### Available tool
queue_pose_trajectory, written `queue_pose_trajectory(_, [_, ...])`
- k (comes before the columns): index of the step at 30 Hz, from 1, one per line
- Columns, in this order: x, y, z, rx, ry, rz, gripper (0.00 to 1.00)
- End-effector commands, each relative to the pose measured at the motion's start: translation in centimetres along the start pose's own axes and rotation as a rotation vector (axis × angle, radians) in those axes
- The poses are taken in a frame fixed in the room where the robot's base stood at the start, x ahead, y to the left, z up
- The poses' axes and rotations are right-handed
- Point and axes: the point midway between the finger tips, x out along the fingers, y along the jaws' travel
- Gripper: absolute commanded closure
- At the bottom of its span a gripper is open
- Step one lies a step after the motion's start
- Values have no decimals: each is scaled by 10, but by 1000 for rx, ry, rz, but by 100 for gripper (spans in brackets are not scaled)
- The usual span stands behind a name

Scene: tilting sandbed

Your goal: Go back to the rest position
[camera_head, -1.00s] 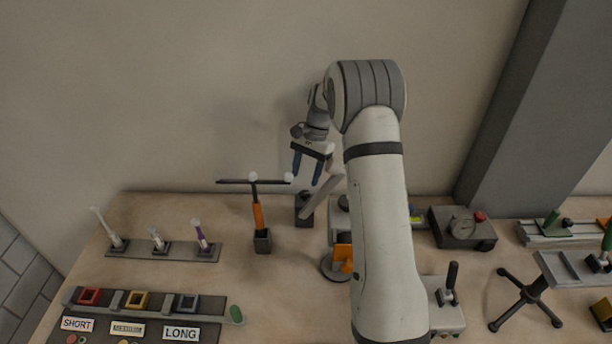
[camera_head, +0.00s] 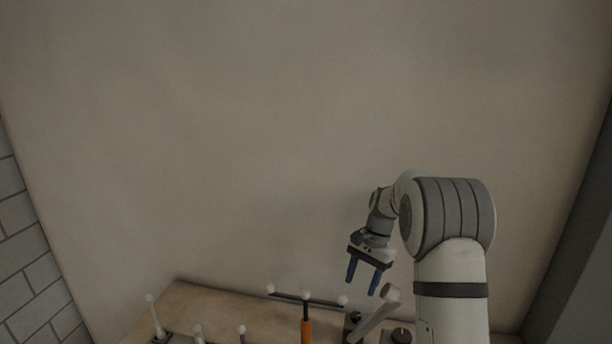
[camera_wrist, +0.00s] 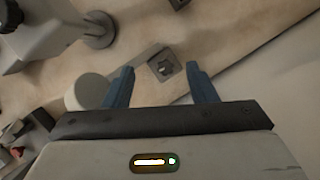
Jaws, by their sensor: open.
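My gripper (camera_head: 362,283) hangs from my raised arm above the back part of the table, with its two blue fingers apart and nothing between them. In the wrist view the open fingers (camera_wrist: 160,88) point toward the table top. A small dark square block with a socket (camera_wrist: 164,66) lies beyond and between the fingertips in that view. A pale grey tilted cylinder (camera_head: 376,312) stands just below and right of the fingers; it looks close, but I cannot tell the exact gap.
An orange post (camera_head: 306,330) with a dark crossbar and white ball ends stands left of the gripper. Several small upright tools, one white (camera_head: 154,312), stand further left. The table (camera_head: 200,305) is mostly cut off below. The wall above is clear.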

Motion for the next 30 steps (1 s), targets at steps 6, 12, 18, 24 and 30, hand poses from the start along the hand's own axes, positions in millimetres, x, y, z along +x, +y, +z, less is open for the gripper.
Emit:
queue_pose_trajectory(6, [-36,28,56,-146,113,-11,48])
queue_pose_trajectory(12, [-56,65,114,-303,231,-11,48])
queue_pose_trajectory(18, [-58,107,167,-462,348,-1,48])
queue_pose_trajectory(24, [-44,152,212,-617,465,17,48])
queue_pose_trajectory(30, [-23,186,240,-736,556,38,48])
